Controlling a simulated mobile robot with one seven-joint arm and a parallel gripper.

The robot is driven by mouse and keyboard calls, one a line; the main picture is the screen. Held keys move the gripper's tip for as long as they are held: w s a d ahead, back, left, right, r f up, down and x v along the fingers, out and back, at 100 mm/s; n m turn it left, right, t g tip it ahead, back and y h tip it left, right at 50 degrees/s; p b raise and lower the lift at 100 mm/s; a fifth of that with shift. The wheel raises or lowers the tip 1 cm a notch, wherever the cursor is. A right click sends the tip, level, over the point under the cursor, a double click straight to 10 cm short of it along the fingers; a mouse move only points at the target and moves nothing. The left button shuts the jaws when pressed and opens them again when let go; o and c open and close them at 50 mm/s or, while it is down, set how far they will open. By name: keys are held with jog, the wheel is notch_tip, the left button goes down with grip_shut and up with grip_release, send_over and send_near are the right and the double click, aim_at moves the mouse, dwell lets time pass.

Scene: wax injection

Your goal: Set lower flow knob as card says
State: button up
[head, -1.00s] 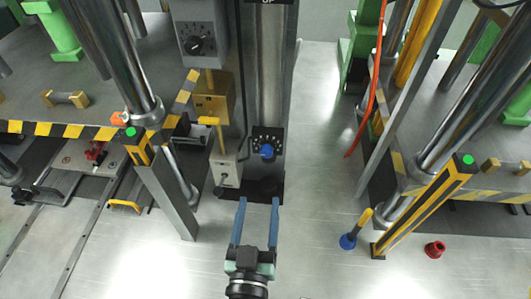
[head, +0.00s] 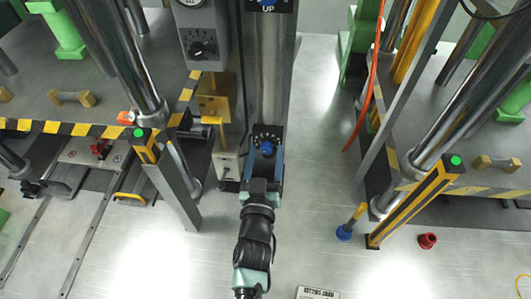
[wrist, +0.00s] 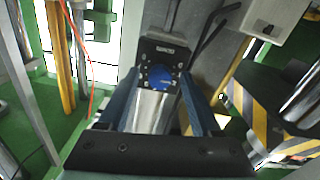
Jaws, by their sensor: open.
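The lower flow knob (head: 266,149) is a round blue knob on a black dial plate with white marks, low on the shiny steel column. It also shows in the wrist view (wrist: 161,78), with a pale pointer mark I cannot read exactly. My gripper (head: 265,157) is open, its two blue fingers either side of the knob in the picture; contact with it is not visible. A setting card (head: 318,293) lies at the bottom edge of the head view, cut off, its values unreadable. An upper blue knob (head: 267,4) sits on a plate marked UP.
A grey box with a black dial (head: 202,48) and a yellow-handled lever box stand left of the column. Striped press tables (head: 110,128) flank both sides. A blue-based yellow-handled thing (head: 346,230) and a red cup-like part (head: 428,241) are on the floor at right.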

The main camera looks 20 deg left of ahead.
grip_shut()
dwell(0.3)
jog(key=shift+m, duration=0.4)
jog(key=m, duration=0.3)
jog(key=shift+b, duration=0.4)
jog(key=m, duration=0.5)
jog(key=shift+b, duration=0.3)
jog(key=m, duration=0.4)
jog(key=shift+m, duration=2.5)
